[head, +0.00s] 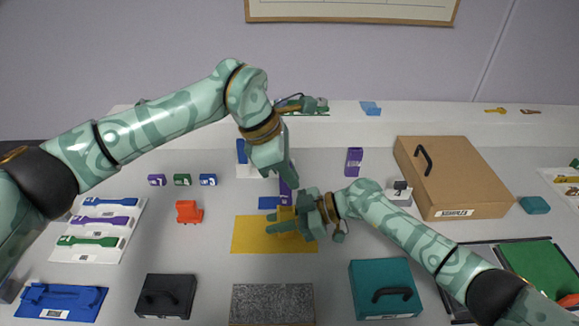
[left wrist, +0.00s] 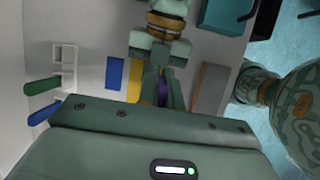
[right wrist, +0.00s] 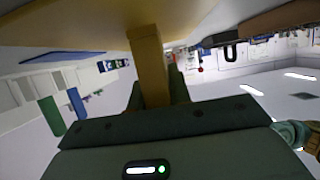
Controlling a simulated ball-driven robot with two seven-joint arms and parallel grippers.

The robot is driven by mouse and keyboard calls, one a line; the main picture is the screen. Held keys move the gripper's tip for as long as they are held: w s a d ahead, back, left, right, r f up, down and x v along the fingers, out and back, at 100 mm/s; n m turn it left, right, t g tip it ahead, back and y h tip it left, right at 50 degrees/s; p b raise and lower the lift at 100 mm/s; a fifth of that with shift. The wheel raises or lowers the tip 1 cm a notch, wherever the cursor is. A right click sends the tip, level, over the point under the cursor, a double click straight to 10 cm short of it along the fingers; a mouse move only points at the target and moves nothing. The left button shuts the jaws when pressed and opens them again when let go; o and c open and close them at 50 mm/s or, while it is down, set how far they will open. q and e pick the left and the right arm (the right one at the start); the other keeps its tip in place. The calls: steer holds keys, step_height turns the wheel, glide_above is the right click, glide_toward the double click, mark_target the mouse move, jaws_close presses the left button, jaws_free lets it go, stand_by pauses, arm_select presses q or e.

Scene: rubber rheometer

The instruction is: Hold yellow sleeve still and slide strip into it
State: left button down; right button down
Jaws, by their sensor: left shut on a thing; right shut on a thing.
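The yellow sleeve (head: 286,214) stands upright over the yellow mat (head: 262,243). My right gripper (head: 306,217) is shut on the sleeve from the right; the sleeve (right wrist: 148,60) also shows between its fingers in the right wrist view. My left gripper (head: 278,166) points down above the sleeve, shut on a purple strip (head: 285,190). A bit of the purple strip (left wrist: 162,92) shows between the fingers in the left wrist view. The strip is upright, directly above or at the sleeve's top. Whether its lower end is inside is hidden.
A white tray (head: 105,256) with several coloured strips lies at the left. An orange block (head: 188,211) stands left of the mat. A black case (head: 166,295), a speckled grey slab (head: 272,303) and a teal case (head: 385,288) line the front. A brown case (head: 450,175) lies right.

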mark_target(289, 205)
arm_select(q)
steer(key=shift+f, duration=1.55)
steer(key=shift+f, duration=0.25)
steer(key=shift+f, duration=0.9)
steer(key=c, duration=1.5)
jaws_free()
steer(key=v, duration=1.2)
steer(key=shift+d, duration=0.1)
